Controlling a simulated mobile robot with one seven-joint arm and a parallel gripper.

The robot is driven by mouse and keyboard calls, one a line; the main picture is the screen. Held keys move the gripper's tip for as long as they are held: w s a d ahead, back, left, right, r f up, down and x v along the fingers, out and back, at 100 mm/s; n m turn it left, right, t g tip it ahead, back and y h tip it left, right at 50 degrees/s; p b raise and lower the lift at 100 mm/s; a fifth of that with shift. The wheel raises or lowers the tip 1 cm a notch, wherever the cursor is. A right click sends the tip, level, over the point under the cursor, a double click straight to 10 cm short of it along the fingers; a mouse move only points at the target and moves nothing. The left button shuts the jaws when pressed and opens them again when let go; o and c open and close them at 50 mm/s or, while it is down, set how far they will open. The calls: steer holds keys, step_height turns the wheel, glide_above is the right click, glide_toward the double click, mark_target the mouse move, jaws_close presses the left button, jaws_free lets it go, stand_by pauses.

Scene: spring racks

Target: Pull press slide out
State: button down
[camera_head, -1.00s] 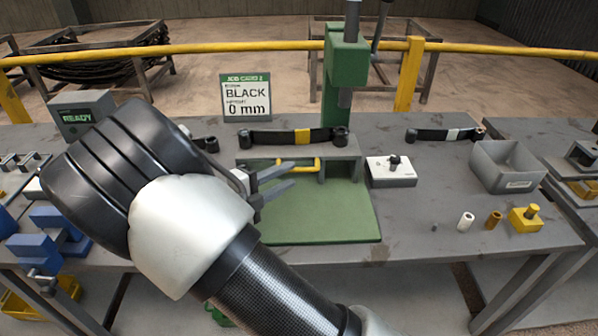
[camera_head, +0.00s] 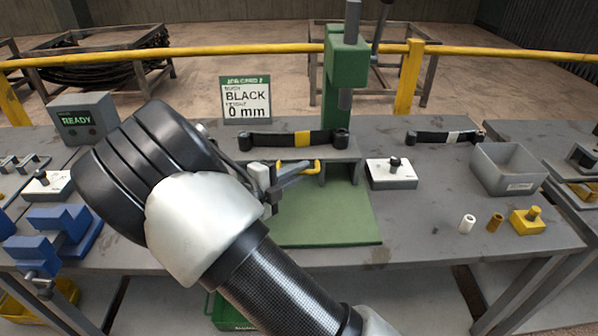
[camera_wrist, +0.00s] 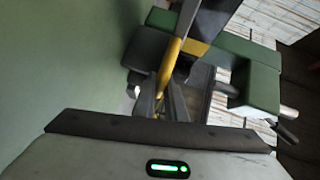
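The green press (camera_head: 345,75) stands at the back of the bench over a green base plate (camera_head: 325,220). The press slide's yellow handle (camera_head: 316,164) shows under the grey block (camera_head: 335,158) at the front of the press. My gripper (camera_head: 300,171) is at this handle, its fingers close together. In the wrist view the yellow handle (camera_wrist: 174,55) runs down between the fingertips (camera_wrist: 164,88), which look shut on it. The fingers cover the handle's middle, so the contact is partly hidden. How far the slide sits in or out is not clear.
A white box (camera_head: 392,175), a grey bin (camera_head: 508,165) and small parts stand at right. A READY box (camera_head: 85,118) and blue vise (camera_head: 50,228) are left. The job card (camera_head: 247,100) reads BLACK, 0 mm.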

steer(key=s+p, duration=0.9)
steer(key=s, duration=0.8)
steer(key=shift+s+p, duration=0.15)
steer(key=shift+p, duration=0.2)
steer(key=shift+f, duration=0.1)
steer(key=c, duration=1.8)
jaws_free()
steer(key=shift+s, duration=0.2)
steer(key=shift+w, duration=0.1)
